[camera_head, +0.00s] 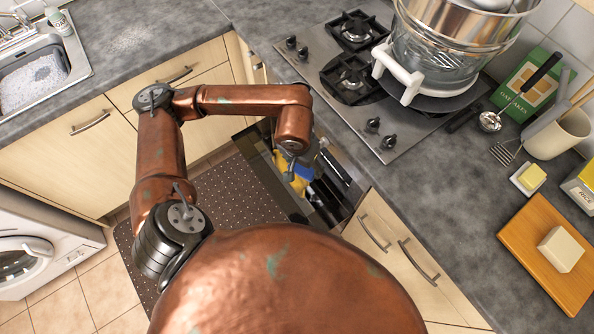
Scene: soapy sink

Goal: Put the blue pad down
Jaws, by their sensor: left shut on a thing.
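My left gripper (303,172) hangs at the end of the copper arm, low by the dark oven front below the hob. It is shut on the blue pad (305,171), of which only a small blue patch shows. A yellow piece (297,185) shows right beside and under the blue; I cannot tell if it is part of the pad or a separate thing. The wrist and fingers hide most of the pad. I cannot tell whether the pad touches anything below. My right gripper is not in view.
The dark oven (332,188) lies around the gripper, beneath the counter edge. A cutting board (540,240) lies on the right counter. A sink (40,75) and a washing machine (40,245) are at left. A dotted mat (200,215) covers the floor.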

